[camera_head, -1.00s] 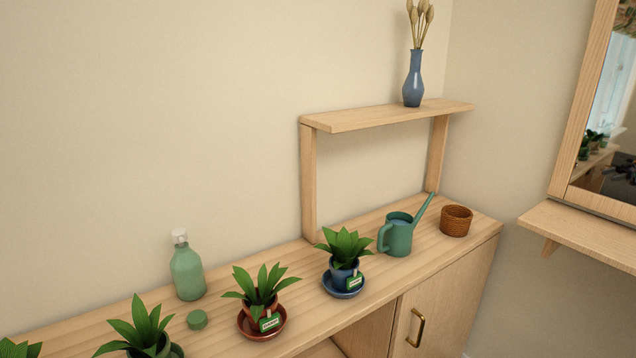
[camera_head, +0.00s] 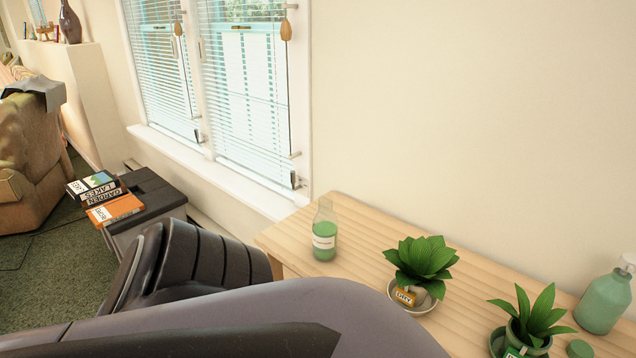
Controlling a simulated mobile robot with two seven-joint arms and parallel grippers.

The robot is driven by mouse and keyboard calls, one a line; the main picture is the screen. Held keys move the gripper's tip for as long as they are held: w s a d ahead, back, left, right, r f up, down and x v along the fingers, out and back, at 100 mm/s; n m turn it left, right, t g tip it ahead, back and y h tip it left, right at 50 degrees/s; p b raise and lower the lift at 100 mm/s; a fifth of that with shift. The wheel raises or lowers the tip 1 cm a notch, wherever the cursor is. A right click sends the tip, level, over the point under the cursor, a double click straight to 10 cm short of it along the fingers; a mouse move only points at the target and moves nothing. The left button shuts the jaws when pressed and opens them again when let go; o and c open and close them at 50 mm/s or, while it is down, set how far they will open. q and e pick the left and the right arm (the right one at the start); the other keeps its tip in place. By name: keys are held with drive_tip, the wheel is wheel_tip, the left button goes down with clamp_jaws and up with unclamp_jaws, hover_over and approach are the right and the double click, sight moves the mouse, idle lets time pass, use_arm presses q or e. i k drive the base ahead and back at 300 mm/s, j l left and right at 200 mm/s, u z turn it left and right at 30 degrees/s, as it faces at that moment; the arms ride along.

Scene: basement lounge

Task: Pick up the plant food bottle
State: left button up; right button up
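A clear bottle (camera_head: 324,240) with green liquid and a pale label stands upright at the left end of the wooden counter (camera_head: 365,222). Its label is too small to read. A green bottle with a white top (camera_head: 606,298) stands at the right edge of the view, partly cut off. I cannot tell for certain which one is the plant food bottle; the labelled one fits. My own dark arm links fill the lower left and middle, in front of the counter. Neither gripper shows.
A leafy plant in a pale saucer (camera_head: 414,297) stands right of the clear bottle. Another potted plant (camera_head: 527,325) and a green cap (camera_head: 579,349) are farther right. A dark box (camera_head: 152,197) with books (camera_head: 100,196) stands left, beside an armchair (camera_head: 38,145) and below the window.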

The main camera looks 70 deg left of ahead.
sight(325, 221)
drive_tip(key=u, duration=2.2)
